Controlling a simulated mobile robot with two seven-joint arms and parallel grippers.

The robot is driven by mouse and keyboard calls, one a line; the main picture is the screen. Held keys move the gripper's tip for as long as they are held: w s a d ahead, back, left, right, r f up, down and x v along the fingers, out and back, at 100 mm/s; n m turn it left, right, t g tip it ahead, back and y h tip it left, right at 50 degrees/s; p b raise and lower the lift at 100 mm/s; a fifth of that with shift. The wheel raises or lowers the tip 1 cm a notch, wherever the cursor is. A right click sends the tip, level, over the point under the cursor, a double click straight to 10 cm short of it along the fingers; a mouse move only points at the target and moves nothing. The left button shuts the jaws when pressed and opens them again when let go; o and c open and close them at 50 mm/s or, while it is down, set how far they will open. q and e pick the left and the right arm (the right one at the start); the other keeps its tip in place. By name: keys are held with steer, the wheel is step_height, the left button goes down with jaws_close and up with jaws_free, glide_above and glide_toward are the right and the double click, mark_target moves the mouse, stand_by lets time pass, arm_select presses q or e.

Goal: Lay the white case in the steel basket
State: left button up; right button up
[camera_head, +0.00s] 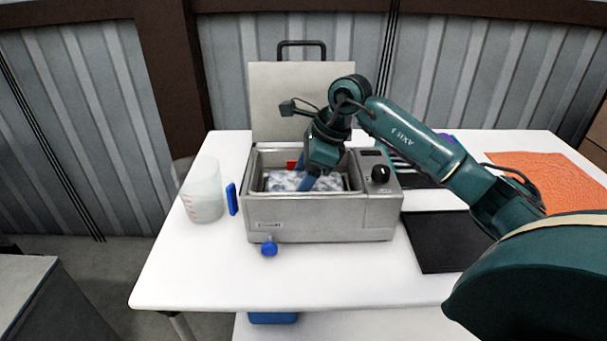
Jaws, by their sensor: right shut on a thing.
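The grey steel bath (300,218) stands on the white table with its lid raised. Its open well holds the steel basket, whose rim is only partly visible behind my arm. A pale, mottled white-and-blue surface (283,181), which looks like the white case, lies inside the well, below the rim. My right gripper (307,184) points down into the well with its blue fingers at this surface. It is shut on what seems to be the case; the fingertips and contact are hard to see. My left gripper is out of view.
A translucent beaker (203,192) and a blue upright piece (232,199) stand left of the bath. A blue knob (269,248) is at its front. A black mat (445,242) and an orange cloth (548,180) lie right. The front table is clear.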

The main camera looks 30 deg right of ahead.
steer(key=f, duration=0.2)
steer(key=s, duration=0.1)
steer(key=shift+a+f+g, duration=0.25)
steer(key=shift+f+g, duration=0.15)
steer(key=o, duration=1)
steer(key=shift+w+f, duration=0.15)
steer(key=shift+w, duration=0.1)
steer(key=v, duration=1.4)
steer(key=shift+a+r, duration=0.1)
steer(key=shift+r, duration=0.35)
